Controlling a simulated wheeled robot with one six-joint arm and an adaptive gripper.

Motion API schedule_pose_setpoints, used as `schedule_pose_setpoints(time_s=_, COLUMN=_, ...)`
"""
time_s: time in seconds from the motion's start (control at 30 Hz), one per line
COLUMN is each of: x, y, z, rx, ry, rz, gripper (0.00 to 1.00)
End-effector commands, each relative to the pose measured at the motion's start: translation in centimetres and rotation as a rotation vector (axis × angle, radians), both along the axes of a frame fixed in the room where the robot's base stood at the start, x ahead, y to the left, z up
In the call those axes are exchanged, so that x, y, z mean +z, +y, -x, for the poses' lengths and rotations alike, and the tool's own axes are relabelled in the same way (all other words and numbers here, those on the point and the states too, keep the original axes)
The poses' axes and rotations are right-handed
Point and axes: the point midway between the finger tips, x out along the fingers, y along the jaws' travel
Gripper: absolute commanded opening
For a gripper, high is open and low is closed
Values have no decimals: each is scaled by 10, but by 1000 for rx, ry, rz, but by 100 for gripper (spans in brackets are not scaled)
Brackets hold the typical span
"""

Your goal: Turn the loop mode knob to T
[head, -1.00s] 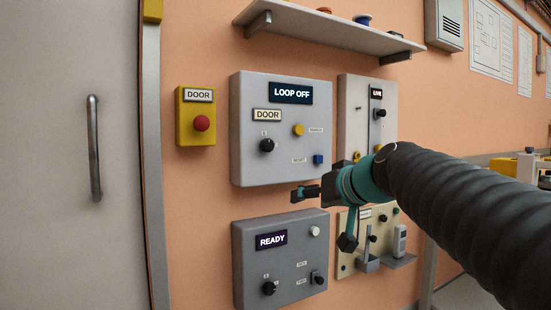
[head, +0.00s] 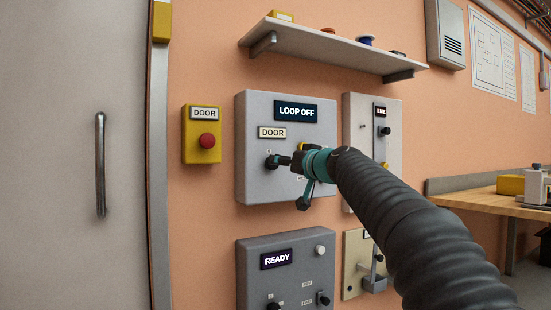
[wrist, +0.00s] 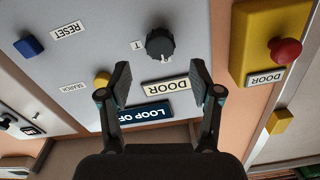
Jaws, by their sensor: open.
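The loop mode knob is a round black knob (wrist: 160,43) on the grey LOOP OFF panel (head: 255,105). A letter T is printed beside it in the wrist view, where the panel appears upside down. The knob also shows in the head view (head: 270,162), just left of my gripper (head: 285,160). In the wrist view my gripper (wrist: 160,82) is open and empty, its two fingers apart with the knob beyond the gap between them. I cannot tell whether the fingertips touch the panel. The knob's pointer direction is not clear.
A yellow button (wrist: 102,79) and a blue RESET button (wrist: 29,45) share the panel. A yellow box with a red button (head: 207,141) is to its left. The READY panel (head: 285,265) is below, and a shelf (head: 330,47) is above.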

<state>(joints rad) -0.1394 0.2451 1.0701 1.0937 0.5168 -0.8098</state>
Motion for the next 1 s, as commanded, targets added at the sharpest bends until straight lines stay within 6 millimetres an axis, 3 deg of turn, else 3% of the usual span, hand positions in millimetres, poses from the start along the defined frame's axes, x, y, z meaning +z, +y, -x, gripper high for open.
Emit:
schedule_pose_setpoints(time_s=0.3, x=2, y=27, z=-40, rx=1, ry=1, rz=1, gripper=64)
schedule_pose_setpoints(time_s=0.8, x=0, y=34, z=-51, rx=0, ry=0, rz=0, gripper=64)
schedule_pose_setpoints(time_s=0.87, x=0, y=34, z=-50, rx=0, ry=0, rz=0, gripper=51)
schedule_pose_setpoints(time_s=1.0, x=0, y=34, z=-50, rx=0, ry=0, rz=0, gripper=16)
